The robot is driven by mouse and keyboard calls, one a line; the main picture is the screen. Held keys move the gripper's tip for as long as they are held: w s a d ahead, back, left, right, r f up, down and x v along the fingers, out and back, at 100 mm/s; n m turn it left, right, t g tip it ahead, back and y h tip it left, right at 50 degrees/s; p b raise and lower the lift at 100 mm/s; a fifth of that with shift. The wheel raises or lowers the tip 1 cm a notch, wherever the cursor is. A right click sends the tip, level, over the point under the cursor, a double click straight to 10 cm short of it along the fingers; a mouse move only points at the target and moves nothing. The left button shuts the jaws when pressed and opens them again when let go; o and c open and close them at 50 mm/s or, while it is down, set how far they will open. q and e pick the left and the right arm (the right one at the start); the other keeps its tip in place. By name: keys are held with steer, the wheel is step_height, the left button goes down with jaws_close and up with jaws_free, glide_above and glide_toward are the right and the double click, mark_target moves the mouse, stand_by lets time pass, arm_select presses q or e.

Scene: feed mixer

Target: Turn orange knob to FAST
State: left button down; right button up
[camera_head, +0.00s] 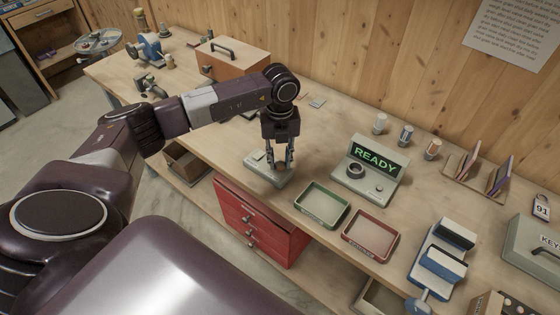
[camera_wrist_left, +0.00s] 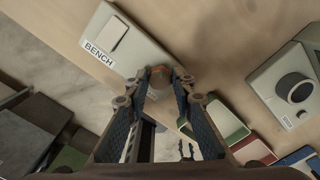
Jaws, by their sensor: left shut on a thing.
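In the head view the box (camera_head: 256,164) sits near the bench's front edge, and the gripper covers the knob. My left gripper (camera_head: 280,165) points down over the box and is shut on the knob. No FAST marking or pointer can be read. My right gripper is not in view.
A grey unit (camera_head: 379,187) with a green "READY" display and dark dial stands to the right. A green tray (camera_head: 322,204) and a red tray (camera_head: 371,236) lie near the front edge. Red drawers (camera_head: 232,206) are below. A wooden case (camera_head: 232,60) stands behind left.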

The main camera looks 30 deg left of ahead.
mark_target(280, 163)
arm_select(q)
steer(key=n, duration=0.5)
steer(key=shift+n+b, duration=0.3)
steer(key=shift+b, duration=0.1)
steer(key=n, duration=0.4)
steer(key=shift+r+n, duration=0.1)
steer(key=shift+n, duration=0.2)
steer(key=c, duration=1.6)
jaws_free()
steer(key=shift+r, duration=0.15)
step_height(280, 163, up, 12)
steer(key=shift+f, duration=0.15)
